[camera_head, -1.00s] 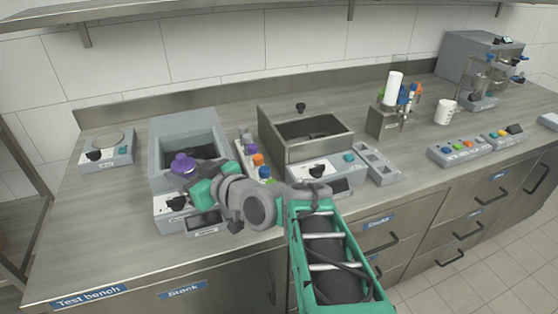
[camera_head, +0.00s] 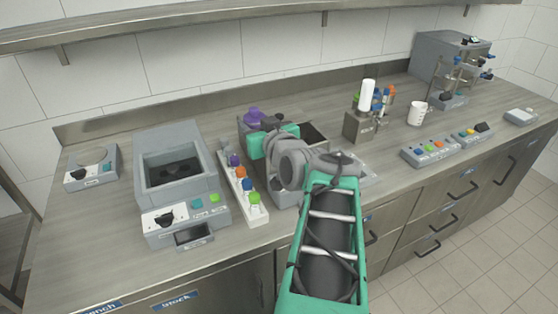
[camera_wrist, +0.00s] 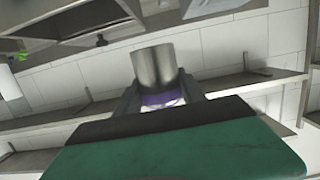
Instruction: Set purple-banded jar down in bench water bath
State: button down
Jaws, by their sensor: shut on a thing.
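The purple-banded jar shows in the head view as a purple top (camera_head: 253,116) at my gripper's far end. In the wrist view it is a grey cylinder (camera_wrist: 155,66) with a purple band (camera_wrist: 160,99) between the fingers. My gripper (camera_wrist: 162,100) is shut on it; in the head view the gripper (camera_head: 258,130) is partly hidden by the jar and my wrist. The jar is at the left end of the steel-walled bath (camera_head: 312,132), which my arm largely covers. I cannot tell whether the jar is above its rim or beside it.
A grey unit with an open dark well (camera_head: 172,168) stands left of my arm. A white rack (camera_head: 232,180) of colour-capped bottles lies between it and the bath. A small balance-like device (camera_head: 92,168) is far left. A steel holder (camera_head: 360,127) and mug (camera_head: 417,113) stand right.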

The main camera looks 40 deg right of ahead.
jog(key=w+d+f, duration=0.3)
jog(key=d+f, duration=0.3)
jog(key=w+d+f+p, duration=0.1)
jog(key=w+d+f, duration=0.1)
jog(key=d+f, duration=0.4)
jog(key=shift+w+d+f, duration=0.3)
jog(key=shift+w+f, duration=0.1)
jog(key=shift+f, duration=0.1)
jog(key=shift+f+b, duration=0.35)
jog(key=shift+f, duration=0.15)
